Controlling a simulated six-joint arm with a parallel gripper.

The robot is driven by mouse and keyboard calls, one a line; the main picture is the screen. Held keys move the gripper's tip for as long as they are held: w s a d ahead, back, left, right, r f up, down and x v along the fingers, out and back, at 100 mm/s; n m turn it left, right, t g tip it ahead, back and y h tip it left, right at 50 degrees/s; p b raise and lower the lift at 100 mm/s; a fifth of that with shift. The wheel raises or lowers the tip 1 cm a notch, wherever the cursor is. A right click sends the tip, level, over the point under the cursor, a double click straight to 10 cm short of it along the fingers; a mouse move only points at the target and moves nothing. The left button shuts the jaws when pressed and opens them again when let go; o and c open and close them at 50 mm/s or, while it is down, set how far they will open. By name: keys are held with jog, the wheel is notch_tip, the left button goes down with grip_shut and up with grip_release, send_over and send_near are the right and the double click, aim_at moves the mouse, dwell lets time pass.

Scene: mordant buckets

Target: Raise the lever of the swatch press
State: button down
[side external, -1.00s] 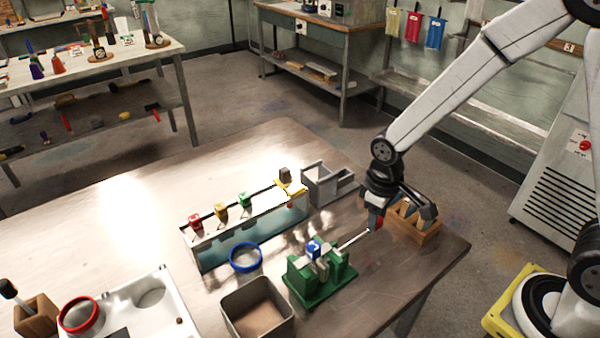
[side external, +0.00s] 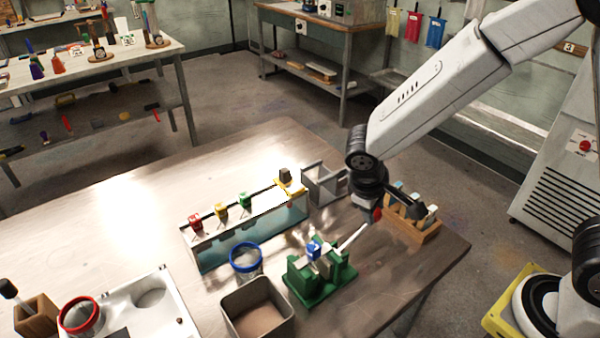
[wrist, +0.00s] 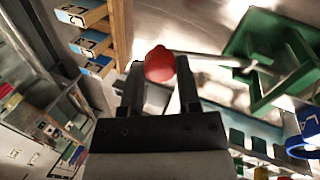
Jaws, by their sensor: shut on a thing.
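The swatch press (side external: 318,279) is a green block with a blue piece (side external: 314,249) at its top, on the table's right part. Its pale lever (side external: 352,238) slants up to the right and ends in a red knob (side external: 376,214). My gripper (side external: 372,208) is at the lever's end. In the wrist view the red knob (wrist: 160,65) sits between the two dark fingers of my gripper (wrist: 160,80), which are shut on it. The lever rod (wrist: 215,58) runs right from the knob to the green press (wrist: 290,55).
A wooden rack (side external: 412,232) with several blocks stands just right of my gripper. A long clear trough (side external: 250,232) with coloured clips, a grey holder (side external: 322,182), a blue-rimmed jar (side external: 246,260) and a square bin (side external: 257,310) stand left of it.

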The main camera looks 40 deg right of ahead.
jog(key=shift+a+r+h, duration=0.4)
jog(key=shift+h, duration=0.1)
jog(key=shift+a+r, duration=0.45)
jog(key=shift+a, duration=0.2)
jog(key=shift+c, duration=1.5)
grip_release()
jog(key=shift+r, duration=0.2)
jog(key=v, duration=0.7)
jog(key=shift+r, duration=0.2)
